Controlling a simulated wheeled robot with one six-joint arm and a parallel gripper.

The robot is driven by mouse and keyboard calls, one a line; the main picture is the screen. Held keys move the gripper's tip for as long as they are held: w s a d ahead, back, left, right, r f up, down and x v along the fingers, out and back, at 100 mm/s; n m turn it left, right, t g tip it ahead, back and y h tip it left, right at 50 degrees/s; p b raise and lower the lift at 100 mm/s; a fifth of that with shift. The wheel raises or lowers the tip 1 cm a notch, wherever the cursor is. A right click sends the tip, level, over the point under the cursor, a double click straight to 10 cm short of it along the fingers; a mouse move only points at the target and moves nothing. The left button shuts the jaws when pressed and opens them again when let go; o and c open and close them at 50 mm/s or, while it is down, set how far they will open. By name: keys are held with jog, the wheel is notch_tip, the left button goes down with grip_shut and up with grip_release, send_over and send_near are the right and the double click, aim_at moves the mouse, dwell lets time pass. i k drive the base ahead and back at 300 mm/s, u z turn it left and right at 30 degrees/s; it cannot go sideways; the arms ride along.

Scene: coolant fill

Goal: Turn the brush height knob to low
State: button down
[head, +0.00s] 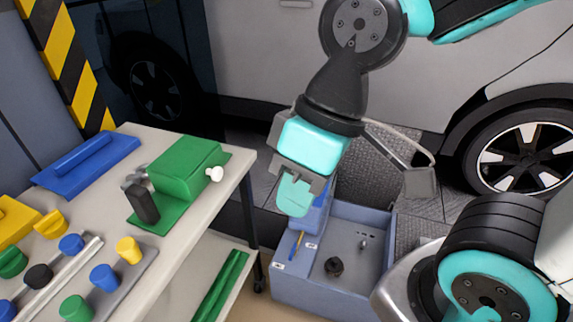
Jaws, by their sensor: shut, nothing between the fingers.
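A blue-grey machine or box (300,292) stands low on the floor, right of the workbench. A small black round knob (334,266) sits on its recessed top and is the likeliest brush height knob. Its setting is too small to read. My gripper (293,203) hangs above the back left of the box, pointing down, with its turquoise fingers shut and empty. It is apart from the knob, up and to the left of it in the picture. Small white labels (279,266) on the box's left side are unreadable.
A small metal toggle (363,243) stands behind the knob. A thin yellow-and-blue piece (297,244) is at the box's left. The workbench (215,215) at left holds a green device (185,168) and several coloured knobs. A car (270,60) stands behind.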

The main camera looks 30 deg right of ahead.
aim_at(363, 245)
jog(key=z, duration=0.9)
jog(key=k, duration=0.6)
jog(key=u, duration=0.9)
jog(key=i, duration=1)
jog(key=z, duration=0.6)
